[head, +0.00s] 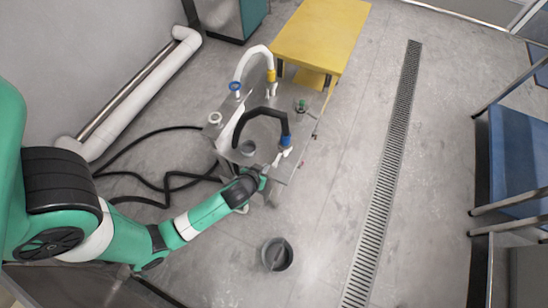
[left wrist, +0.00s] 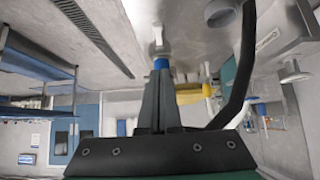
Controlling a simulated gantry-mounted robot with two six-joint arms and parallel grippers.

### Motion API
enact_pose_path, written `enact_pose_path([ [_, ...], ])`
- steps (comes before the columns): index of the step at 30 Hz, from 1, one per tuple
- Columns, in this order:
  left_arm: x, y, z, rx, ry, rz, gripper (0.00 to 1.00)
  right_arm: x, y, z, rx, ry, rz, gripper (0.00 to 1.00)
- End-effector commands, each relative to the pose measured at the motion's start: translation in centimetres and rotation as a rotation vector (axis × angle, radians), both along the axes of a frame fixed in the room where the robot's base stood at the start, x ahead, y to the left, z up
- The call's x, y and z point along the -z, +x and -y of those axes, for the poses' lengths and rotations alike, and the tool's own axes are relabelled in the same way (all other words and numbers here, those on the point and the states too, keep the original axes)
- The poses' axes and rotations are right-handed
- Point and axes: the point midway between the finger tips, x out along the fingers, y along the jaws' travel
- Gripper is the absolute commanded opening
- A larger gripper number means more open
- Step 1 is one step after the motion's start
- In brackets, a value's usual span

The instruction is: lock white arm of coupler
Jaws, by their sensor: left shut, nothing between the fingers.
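A blue coupler (head: 286,141) sits at the end of the thick black hose (head: 262,111), on the near right part of the grey metal machine (head: 226,149). A small white arm (head: 276,161) shows just below the coupler. My left gripper (head: 264,174) is close below this white arm. In the left wrist view my left gripper (left wrist: 160,76) has its fingers together and empty. The blue collar (left wrist: 161,63) and a white part (left wrist: 157,38) show just past the fingertips; I cannot tell whether they touch. My right gripper is not in view.
A white hose (head: 257,50) with blue and yellow ends arches at the back of the machine. A yellow table (head: 320,35) stands behind it. A dark bucket (head: 277,254) stands on the floor in front. Black cables (head: 160,183) lie left. A drain grate (head: 385,175) runs right.

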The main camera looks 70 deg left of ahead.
Motion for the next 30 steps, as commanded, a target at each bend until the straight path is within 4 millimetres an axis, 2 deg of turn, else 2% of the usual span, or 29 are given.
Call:
enact_pose_path([
  [5, 1.7, 1.1, -1.1, -0.002, 0.0, 0.001, 0.0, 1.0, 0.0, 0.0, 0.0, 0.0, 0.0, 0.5],
  [16, 7.5, 5.1, -5.0, -0.001, 0.0, 0.002, 0.0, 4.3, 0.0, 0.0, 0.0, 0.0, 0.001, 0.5],
  [21, 10.1, 5.1, -4.8, 0.001, -0.001, 0.001, 0.0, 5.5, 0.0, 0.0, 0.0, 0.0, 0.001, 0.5],
  [30, 10.9, 5.1, -4.8, 0.001, 0.0, 0.002, 0.0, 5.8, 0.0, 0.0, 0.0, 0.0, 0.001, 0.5],
])
